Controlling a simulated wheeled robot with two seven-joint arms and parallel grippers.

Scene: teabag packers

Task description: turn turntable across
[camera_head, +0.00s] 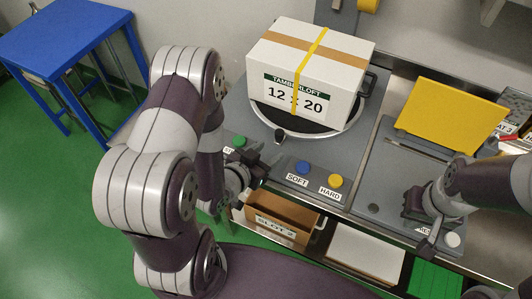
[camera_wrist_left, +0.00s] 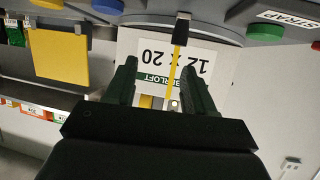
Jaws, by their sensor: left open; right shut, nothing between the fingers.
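The round turntable (camera_head: 346,127) has a pale rim and a dark top. A white carton marked TAMBERLOFT 12 x 20 (camera_head: 320,92), with brown tape and a yellow strap, sits on it. A dark upright handle (camera_head: 278,136) stands at the turntable's front rim; it also shows in the left wrist view (camera_wrist_left: 181,29). My left gripper (camera_head: 266,163) is in front of the turntable, below the handle. In the left wrist view its fingers (camera_wrist_left: 160,75) are open and empty, with the handle beyond their tips. My right gripper (camera_head: 427,247) is shut and empty at the front right.
Green (camera_head: 239,141), blue (camera_head: 303,167) and yellow (camera_head: 335,181) buttons lie along the front panel. A brown SLOT 2 bin (camera_head: 282,219) is below. A yellow panel (camera_head: 450,115) stands at right. A blue table (camera_head: 60,38) is far left, across open green floor.

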